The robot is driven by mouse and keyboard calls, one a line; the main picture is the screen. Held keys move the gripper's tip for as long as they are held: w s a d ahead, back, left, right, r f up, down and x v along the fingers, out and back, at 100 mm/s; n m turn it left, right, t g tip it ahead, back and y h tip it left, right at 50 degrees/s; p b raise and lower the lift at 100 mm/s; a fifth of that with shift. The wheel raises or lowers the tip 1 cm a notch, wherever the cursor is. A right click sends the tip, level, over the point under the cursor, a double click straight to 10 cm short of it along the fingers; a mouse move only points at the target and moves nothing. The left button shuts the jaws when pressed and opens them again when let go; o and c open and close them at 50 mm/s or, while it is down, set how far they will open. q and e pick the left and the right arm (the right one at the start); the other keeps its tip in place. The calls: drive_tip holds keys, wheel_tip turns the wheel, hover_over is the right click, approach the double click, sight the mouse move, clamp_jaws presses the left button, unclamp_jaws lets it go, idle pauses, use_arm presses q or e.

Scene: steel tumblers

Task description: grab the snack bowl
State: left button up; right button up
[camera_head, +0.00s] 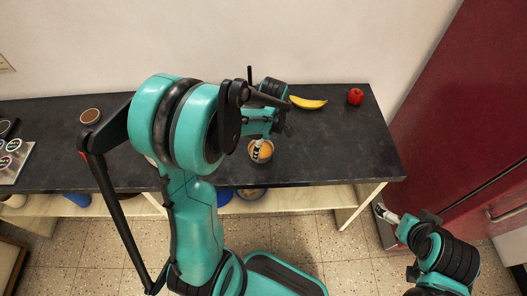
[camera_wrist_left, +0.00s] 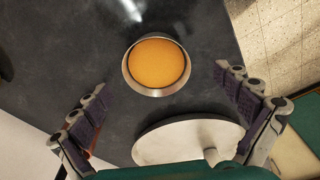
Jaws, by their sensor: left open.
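The snack bowl is a round steel bowl with orange contents. It stands on the dark counter in the head view (camera_head: 267,152) and at the upper middle of the left wrist view (camera_wrist_left: 157,66). My left gripper (camera_head: 259,147) is over the bowl in the head view and partly covers it. In the left wrist view the open fingers of my left gripper (camera_wrist_left: 161,80) are spread wide to either side, with the bowl beyond and between them, held by neither. My right gripper (camera_head: 387,214) is low at the right, away from the counter; its opening is too small to tell.
A banana (camera_head: 308,103) and a red apple (camera_head: 355,97) lie at the back right of the counter (camera_head: 350,150). A brown-topped cup (camera_head: 90,116) and a tray of cups (camera_head: 14,158) are at the left. A red cabinet (camera_head: 470,130) stands at the right.

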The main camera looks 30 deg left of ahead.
sight(267, 148)
use_arm(q)
drive_tip(key=f, duration=0.1)
drive_tip(key=f+b, duration=0.2)
drive_tip(key=f, duration=0.1)
drive_tip(key=shift+w+a+f, duration=0.1)
drive_tip(key=shift+w+a, duration=0.15)
drive_tip(key=shift+a, duration=0.1)
drive_tip(key=shift+a+f, duration=0.1)
drive_tip(key=shift+f, duration=0.25)
drive_tip(key=shift+s+r, duration=0.1)
drive_tip(key=c, duration=1.3)
drive_tip(key=shift+c, duration=0.2)
